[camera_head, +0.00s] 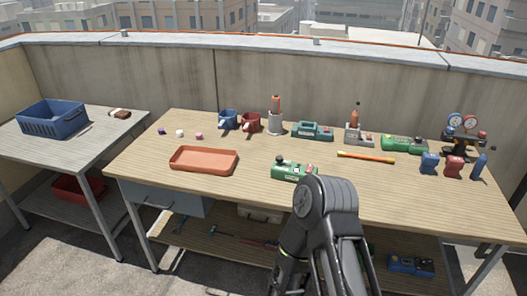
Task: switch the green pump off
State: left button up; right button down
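Several green devices are on the wooden workbench (250,195), and I cannot tell for certain which is the pump. One green device (289,171) with a dark knob and a pale label sits near the bench's front middle, partly behind my arm. A green unit with an open-looking top (312,130) stands at the back middle. A longer green device (398,142) stands at the back right. Their switch positions are too small to read. One of my arms rises from the bottom centre in front of the bench. No gripper fingertips show clearly.
An orange tray (204,172) lies left of the front green device. Blue (229,119) and red (250,122) mugs, a grey device (358,134), an orange stick (366,156) and a gauge set (462,128) are also on the bench. A blue crate (52,121) sits on the left table.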

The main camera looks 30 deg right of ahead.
aim_at(309, 168)
jog(key=l+u, duration=0.25)
jog(key=l, duration=0.65)
jog(key=k+l+u, duration=0.1)
jog(key=l+u, duration=0.15)
jog(key=l, duration=0.65)
